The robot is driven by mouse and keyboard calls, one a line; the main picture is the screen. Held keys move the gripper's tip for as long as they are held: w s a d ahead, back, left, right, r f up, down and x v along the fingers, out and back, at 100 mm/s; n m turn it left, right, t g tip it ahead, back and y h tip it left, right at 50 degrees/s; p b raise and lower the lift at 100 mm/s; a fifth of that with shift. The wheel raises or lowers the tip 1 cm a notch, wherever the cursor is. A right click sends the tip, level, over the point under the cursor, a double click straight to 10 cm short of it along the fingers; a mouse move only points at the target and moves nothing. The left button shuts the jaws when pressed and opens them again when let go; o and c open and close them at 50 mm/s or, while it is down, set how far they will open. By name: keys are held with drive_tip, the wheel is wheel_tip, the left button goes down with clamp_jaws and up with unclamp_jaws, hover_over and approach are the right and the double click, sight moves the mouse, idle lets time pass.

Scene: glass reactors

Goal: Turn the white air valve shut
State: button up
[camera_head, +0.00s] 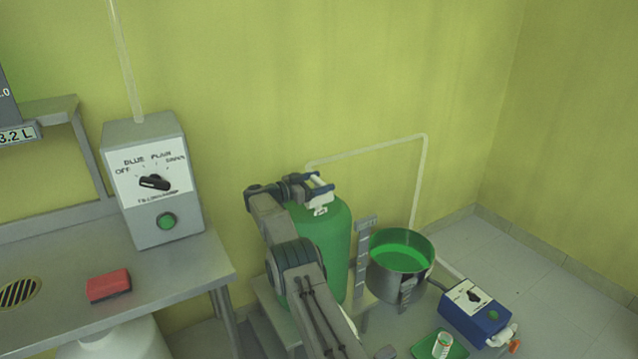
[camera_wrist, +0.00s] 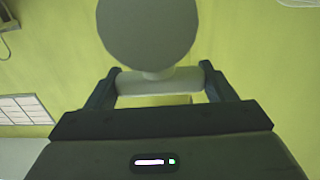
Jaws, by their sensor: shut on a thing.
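The white air valve (camera_head: 320,210) sits on top of the green tank (camera_head: 325,240) in the head view, partly hidden by my gripper (camera_head: 318,189). In the wrist view, my gripper (camera_wrist: 159,84) is shut on the white cross-bar handle of the valve (camera_wrist: 150,87), with one dark finger at each end of it. A round grey disc (camera_wrist: 148,28) joins the bar by a short neck. The handle's exact angle to its pipe cannot be told.
A thin pipe (camera_head: 375,149) runs from the tank along the wall. A pot of green liquid (camera_head: 393,282), a blue control box (camera_head: 478,310) and a small can (camera_head: 442,345) stand to the right. A bench with a dial box (camera_head: 155,225) and red block (camera_head: 109,286) is left.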

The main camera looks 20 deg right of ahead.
drive_tip(key=o, duration=1)
drive_tip(key=a, duration=0.2)
drive_tip(key=s+a, duration=0.1)
drive_tip(key=a, duration=0.4)
drive_tip(key=shift+s+a, duration=0.15)
drive_tip(key=shift+a, duration=0.05)
drive_tip(key=shift+r, duration=0.1)
